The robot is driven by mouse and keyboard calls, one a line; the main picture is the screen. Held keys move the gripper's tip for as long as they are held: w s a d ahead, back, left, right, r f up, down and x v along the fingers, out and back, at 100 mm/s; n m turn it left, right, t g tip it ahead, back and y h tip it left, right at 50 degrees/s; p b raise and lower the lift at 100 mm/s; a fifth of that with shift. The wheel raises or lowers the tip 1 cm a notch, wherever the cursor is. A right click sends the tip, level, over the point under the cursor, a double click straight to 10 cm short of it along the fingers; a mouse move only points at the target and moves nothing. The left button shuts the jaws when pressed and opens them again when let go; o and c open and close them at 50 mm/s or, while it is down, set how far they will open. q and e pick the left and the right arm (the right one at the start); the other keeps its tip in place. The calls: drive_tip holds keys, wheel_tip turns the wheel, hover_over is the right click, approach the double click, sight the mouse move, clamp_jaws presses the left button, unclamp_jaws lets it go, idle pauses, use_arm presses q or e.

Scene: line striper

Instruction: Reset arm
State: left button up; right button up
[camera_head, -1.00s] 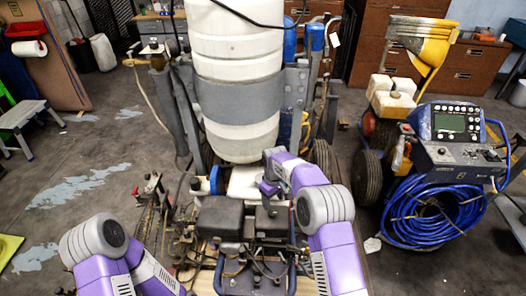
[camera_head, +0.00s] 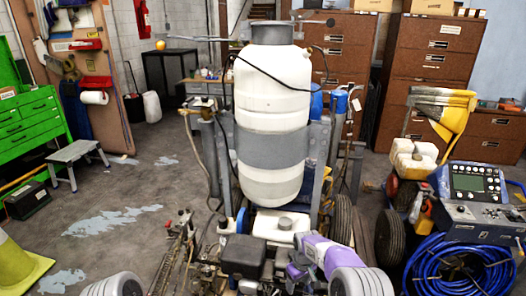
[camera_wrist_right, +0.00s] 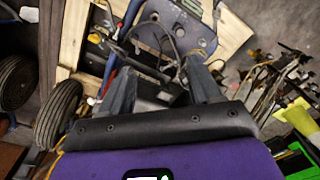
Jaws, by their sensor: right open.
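The line striper machine carries a tall white tank (camera_head: 272,95) with a grey band around it, in the middle of the head view. Its engine and frame sit below the tank. My right arm is purple and grey and reaches in over the engine from the bottom. My right gripper (camera_head: 291,268) is small and partly hidden there. In the right wrist view the gripper (camera_wrist_right: 162,88) has two dark fingers spread apart with nothing held between them, above the machine's metal plate (camera_wrist_right: 185,30) and wooden pallet (camera_wrist_right: 232,25). My left gripper is out of view; only part of its arm shows at bottom left.
A blue-and-grey machine (camera_head: 470,205) with a coiled blue hose (camera_head: 455,268) stands at right. Brown cabinets (camera_head: 350,65) line the back. A green tool chest (camera_head: 35,125), grey step stool (camera_head: 78,155) and yellow cone (camera_head: 20,265) are at left.

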drive_tip(key=s+f+m+y, duration=0.2)
drive_tip(key=s+f+m, duration=0.2)
drive_tip(key=s+f, duration=0.8)
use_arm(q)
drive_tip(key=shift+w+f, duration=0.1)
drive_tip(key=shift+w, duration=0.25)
use_arm(e)
drive_tip(key=s+a+m, duration=0.1)
drive_tip(key=s+m, duration=0.1)
drive_tip(key=s, duration=0.7)
drive_tip(key=s+a+f+m+y, duration=0.1)
drive_tip(key=s+m, duration=0.1)
drive_tip(key=s, duration=0.8)
drive_tip(key=shift+a+m+t+y, duration=0.25)
drive_tip(key=shift+m+t+y, duration=0.05)
drive_tip(key=shift+m, duration=0.1)
drive_tip(key=shift+w, duration=0.1)
